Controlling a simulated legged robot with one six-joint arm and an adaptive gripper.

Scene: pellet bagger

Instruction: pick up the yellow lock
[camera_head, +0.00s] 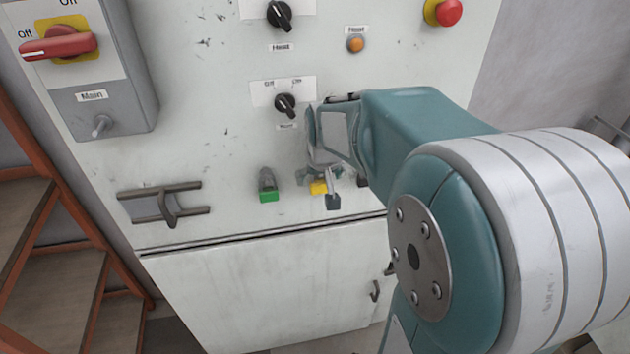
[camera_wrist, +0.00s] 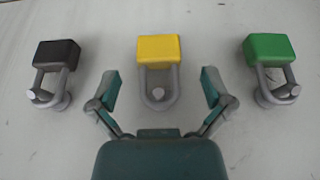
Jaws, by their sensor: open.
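The yellow lock (camera_wrist: 158,49) is in the middle of the wrist view, with its grey shackle around a round peg on the pale panel. It also shows in the head view (camera_head: 319,187), partly hidden by my gripper. My gripper (camera_wrist: 159,82) is open, with one finger on each side of the yellow lock's shackle. The fingers look apart from the lock, and nothing is held. In the head view my gripper (camera_head: 331,178) is at the panel, partly hidden by my arm.
A black lock (camera_wrist: 57,53) hangs left of the yellow one in the wrist view, a green lock (camera_wrist: 269,48) right. The cabinet panel (camera_head: 225,215) carries a metal latch (camera_head: 165,203), knobs and a main switch box (camera_head: 95,95). Brown stairs (camera_head: 60,260) stand at left.

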